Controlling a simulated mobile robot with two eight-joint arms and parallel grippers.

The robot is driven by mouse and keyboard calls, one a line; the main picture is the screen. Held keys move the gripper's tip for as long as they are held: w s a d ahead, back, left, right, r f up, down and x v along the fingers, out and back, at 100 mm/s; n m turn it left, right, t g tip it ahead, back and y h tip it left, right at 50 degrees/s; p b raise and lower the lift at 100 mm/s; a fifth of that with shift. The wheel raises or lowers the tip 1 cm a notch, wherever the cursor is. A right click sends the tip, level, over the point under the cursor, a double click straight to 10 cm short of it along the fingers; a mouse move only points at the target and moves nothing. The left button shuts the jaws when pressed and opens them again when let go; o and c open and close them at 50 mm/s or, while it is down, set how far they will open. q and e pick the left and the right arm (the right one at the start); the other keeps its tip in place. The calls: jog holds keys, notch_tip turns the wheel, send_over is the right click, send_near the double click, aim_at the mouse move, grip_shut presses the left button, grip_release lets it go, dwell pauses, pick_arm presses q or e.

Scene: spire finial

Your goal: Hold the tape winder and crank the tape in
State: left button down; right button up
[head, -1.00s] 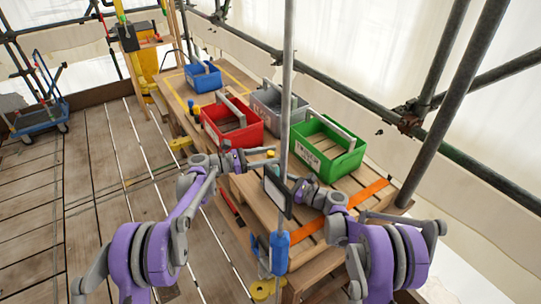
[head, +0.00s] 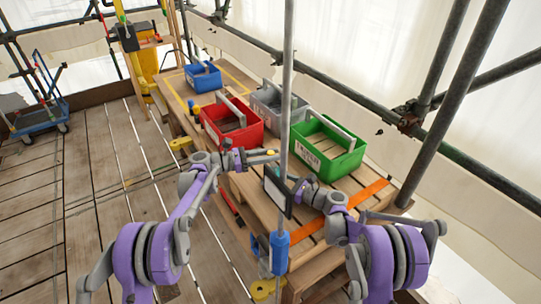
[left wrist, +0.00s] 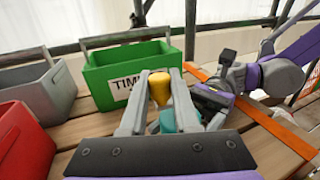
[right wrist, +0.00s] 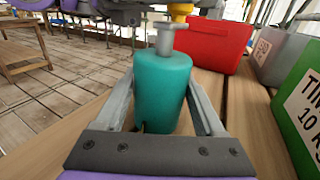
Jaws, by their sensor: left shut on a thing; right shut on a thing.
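The tape winder is a teal rounded cylinder (right wrist: 163,92) with a grey shaft and crank arm (right wrist: 166,38) on top. It stands upright between the fingers of my right gripper (right wrist: 160,78), which is shut on its body. The crank's yellow knob (left wrist: 160,88) is between the fingertips of my left gripper (left wrist: 160,76), which is shut on it above the teal body (left wrist: 180,119). In the head view my left gripper (head: 262,156) reaches in beside the red crate. The winder and right fingertips are largely hidden there behind the upright pole and a dark panel.
The slatted wooden bench carries a red crate (head: 256,131), a green crate (head: 349,160), a grey crate (head: 301,109) and a blue crate (head: 202,84). A thin upright pole (head: 287,80) with a blue grip (head: 280,252) stands in front. Orange tape (head: 366,193) crosses the bench.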

pick_arm(q)
jog(key=m+g, duration=0.2)
jog(key=g, duration=0.1)
jog(key=m+g, duration=0.1)
jog(key=shift+w+d+g+h, duration=0.3)
jog(key=shift+g, duration=0.1)
jog(key=shift+s+m+g, duration=0.1)
jog(key=shift+m+g, duration=0.4)
jog(key=shift+g, duration=0.2)
jog(key=c, duration=0.6)
grip_release()
jog(key=shift+c, duration=0.2)
jog(key=a, duration=0.7)
jog(key=shift+w+a, duration=0.2)
jog(key=shift+w, duration=0.1)
